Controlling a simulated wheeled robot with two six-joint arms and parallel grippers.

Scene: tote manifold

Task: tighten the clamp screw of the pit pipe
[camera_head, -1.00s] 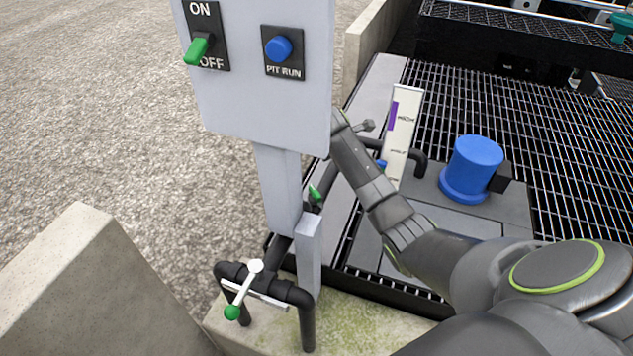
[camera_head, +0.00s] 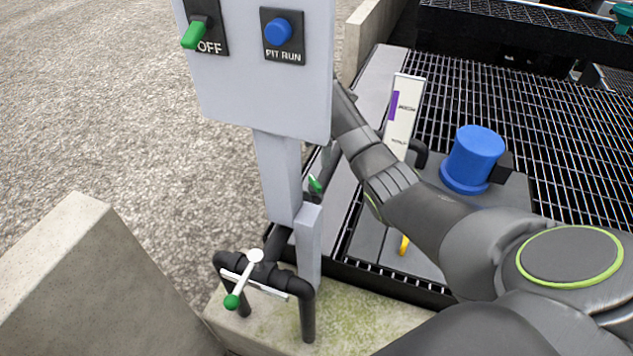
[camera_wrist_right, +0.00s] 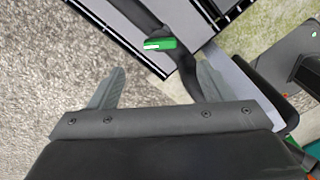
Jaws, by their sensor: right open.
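A dark pipe with a small green-handled part (camera_head: 315,184) runs behind the post of the control box; I cannot tell whether this part is the clamp screw. In the right wrist view, a green part (camera_wrist_right: 160,44) sits on a dark pipe (camera_wrist_right: 178,62), just beyond the fingertips. In front, a dark pipe frame (camera_head: 307,318) carries a white lever (camera_head: 245,276) with a green ball end. My right gripper (camera_wrist_right: 161,67) is open, with nothing between its fingers. In the head view the control box hides its fingertips. My left gripper is out of view.
The grey control box (camera_head: 262,95) has a green switch and a blue PIT RUN button. A blue motor-like cylinder (camera_head: 475,158), a white sign (camera_head: 402,115) and a yellow handle (camera_head: 404,245) stand near the grating (camera_head: 560,140). Concrete walls (camera_head: 85,270) edge the gravel.

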